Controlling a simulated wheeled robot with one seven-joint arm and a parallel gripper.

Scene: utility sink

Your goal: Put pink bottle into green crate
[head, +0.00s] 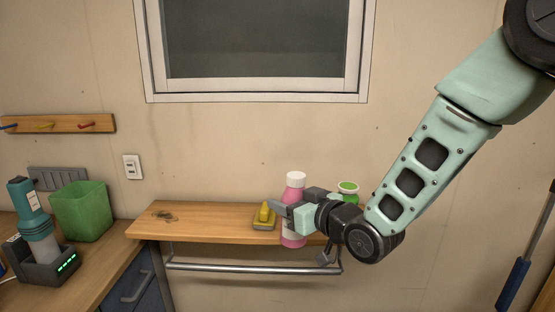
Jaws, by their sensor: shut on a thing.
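The pink bottle (294,241) with a white cap is upright at the front edge of the wooden shelf, in the middle of the head view. My gripper (287,212) reaches in from the right and is shut on the bottle, hiding part of its middle. I cannot tell whether the bottle's base touches anything. The green crate (82,212) stands on the wooden counter at the left, apart from the shelf. Its inside is mostly hidden.
A yellow-topped brush (264,217) lies just left of the bottle. A green-lidded container (348,188) stands behind my gripper. A teal tool (35,222) stands in a black charger (45,265) in front of the crate. A metal rail (250,268) runs below the shelf (200,230).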

